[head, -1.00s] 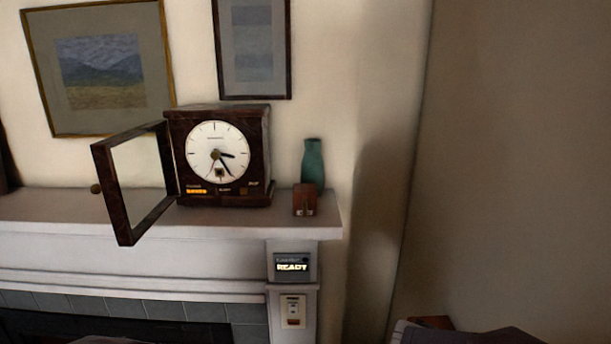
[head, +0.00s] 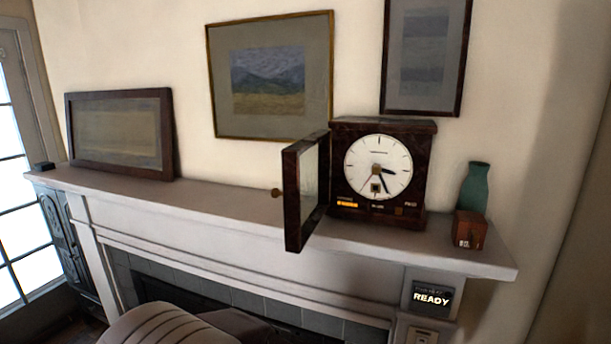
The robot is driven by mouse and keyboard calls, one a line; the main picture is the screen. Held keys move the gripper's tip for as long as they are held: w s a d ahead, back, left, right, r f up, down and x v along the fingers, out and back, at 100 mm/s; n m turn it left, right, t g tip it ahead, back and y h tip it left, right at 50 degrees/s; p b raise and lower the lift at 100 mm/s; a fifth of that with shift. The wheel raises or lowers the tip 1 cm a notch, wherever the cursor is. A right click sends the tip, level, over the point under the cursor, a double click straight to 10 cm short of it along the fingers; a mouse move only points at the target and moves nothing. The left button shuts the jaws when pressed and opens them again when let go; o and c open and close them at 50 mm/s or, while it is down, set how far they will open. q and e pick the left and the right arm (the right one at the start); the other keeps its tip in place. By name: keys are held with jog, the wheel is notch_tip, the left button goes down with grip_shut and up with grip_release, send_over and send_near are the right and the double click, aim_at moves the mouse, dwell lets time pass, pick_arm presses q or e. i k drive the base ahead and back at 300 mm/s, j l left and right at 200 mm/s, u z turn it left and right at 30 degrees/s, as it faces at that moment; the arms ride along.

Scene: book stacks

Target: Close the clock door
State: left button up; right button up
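A dark wooden clock (head: 424,180) with a white dial stands upright on the mantel shelf, right of centre in the head view. Its door (head: 292,200), a dark frame with a glass pane, is hinged at the clock's left side and stands wide open, reaching out past the shelf's front edge. A small round brass-coloured knob (head: 277,193) shows on the door's left side. Neither of my grippers can be seen, so nothing is seen touching the door.
The mantel shelf (head: 230,202) is clear left of the door up to a leaning framed picture (head: 121,133). A green vase (head: 475,187) and a small wooden block (head: 468,230) stand right of the clock. A panel reading READY (head: 432,298) is below. A rounded, ribbed dark shape (head: 155,328) is at the bottom.

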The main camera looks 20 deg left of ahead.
aim_at(297, 235)
jog(key=j+z, duration=0.2)
jog(key=j, duration=0.65)
jog(key=k+j+z, duration=0.15)
jog(key=j, duration=0.7)
